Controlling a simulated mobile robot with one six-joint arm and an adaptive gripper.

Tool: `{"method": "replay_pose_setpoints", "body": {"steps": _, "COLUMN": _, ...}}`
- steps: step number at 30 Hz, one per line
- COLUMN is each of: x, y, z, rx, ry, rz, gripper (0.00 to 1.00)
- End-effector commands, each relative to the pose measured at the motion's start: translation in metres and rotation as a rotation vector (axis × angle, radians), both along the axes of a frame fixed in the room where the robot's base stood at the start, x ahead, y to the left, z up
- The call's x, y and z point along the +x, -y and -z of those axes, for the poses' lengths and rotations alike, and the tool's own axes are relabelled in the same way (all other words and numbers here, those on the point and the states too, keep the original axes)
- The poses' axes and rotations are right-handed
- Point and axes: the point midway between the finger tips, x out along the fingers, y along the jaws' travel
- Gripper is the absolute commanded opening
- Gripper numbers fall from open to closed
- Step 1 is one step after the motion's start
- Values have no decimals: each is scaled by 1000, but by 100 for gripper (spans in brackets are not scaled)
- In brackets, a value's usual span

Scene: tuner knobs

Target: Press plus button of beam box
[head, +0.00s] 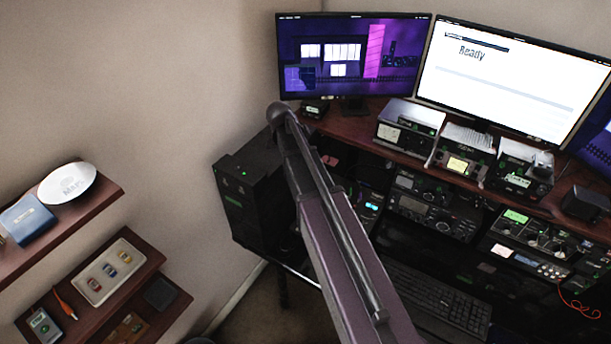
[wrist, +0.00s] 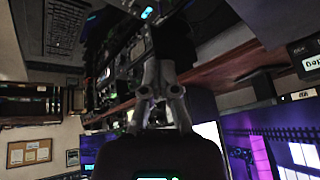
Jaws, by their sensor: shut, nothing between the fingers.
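I cannot tell which unit is the beam box, and no plus button can be made out. Candidates are several small boxes with lit displays on the desk shelf: a small black box (head: 315,108) below the left monitor, a box with a yellow display (head: 460,162), and a black box with a green display (head: 523,178). In the wrist view my gripper (wrist: 158,68) is shut and empty, pointing towards the dark radio gear and the reddish-brown shelf edge. My own arm crosses the head view, where the gripper cannot be made out.
A black cabinet (head: 245,195) stands left of the desk. Wall shelves (head: 165,310) hold small items at far left. An orange cable (head: 578,305) hangs at right.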

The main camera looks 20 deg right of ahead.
Motion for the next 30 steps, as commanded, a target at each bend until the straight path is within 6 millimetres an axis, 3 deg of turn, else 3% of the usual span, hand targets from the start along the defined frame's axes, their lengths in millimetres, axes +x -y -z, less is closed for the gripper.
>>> {"method": "replay_pose_setpoints", "body": {"steps": 15, "x": -40, "y": -24, "z": 30, "rx": 83, "ry": -149, "rz": -304, "gripper": 0}}
{"method": "replay_pose_setpoints", "body": {"steps": 30, "x": -50, "y": -31, "z": 37, "rx": 108, "ry": -190, "rz": -400, "gripper": 0}}
